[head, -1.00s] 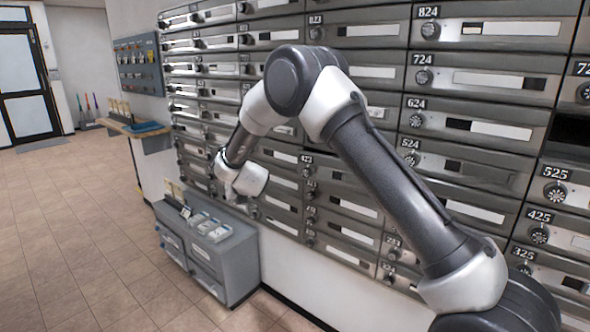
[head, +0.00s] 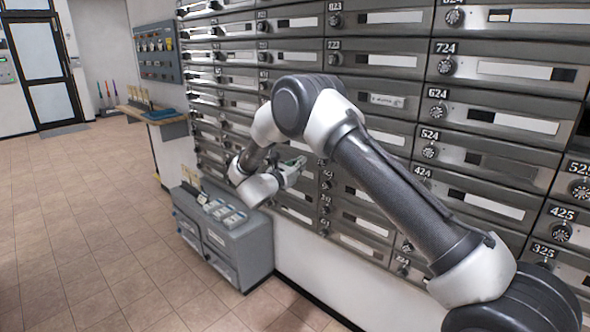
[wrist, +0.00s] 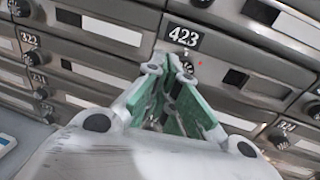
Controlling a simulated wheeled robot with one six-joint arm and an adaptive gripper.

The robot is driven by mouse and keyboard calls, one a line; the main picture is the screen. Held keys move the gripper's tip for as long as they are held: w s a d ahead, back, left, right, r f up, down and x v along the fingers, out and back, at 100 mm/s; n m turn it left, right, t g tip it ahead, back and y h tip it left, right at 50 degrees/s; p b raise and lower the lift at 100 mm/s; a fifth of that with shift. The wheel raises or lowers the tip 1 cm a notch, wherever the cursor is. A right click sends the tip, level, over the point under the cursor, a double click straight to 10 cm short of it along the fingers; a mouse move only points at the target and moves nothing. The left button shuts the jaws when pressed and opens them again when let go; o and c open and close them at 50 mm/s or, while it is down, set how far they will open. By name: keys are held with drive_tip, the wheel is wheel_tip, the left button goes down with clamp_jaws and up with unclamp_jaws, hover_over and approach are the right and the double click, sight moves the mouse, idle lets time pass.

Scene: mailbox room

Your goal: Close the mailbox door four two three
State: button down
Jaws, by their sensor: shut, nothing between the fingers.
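My gripper (wrist: 172,62) has green finger pads drawn together and empty, just below the number plate. They cover part of the front, and I cannot tell whether they touch it. In the head view my gripper (head: 298,163) points at the mailbox wall, and my arm hides part of that area.
A grey cabinet (head: 232,255) with small items on top stands under the wall. A wooden shelf (head: 160,115) juts out at left. The tiled floor at left is clear.

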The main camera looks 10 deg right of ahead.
drive_tip(key=x, duration=0.8)
drive_tip(key=shift+w, duration=0.15)
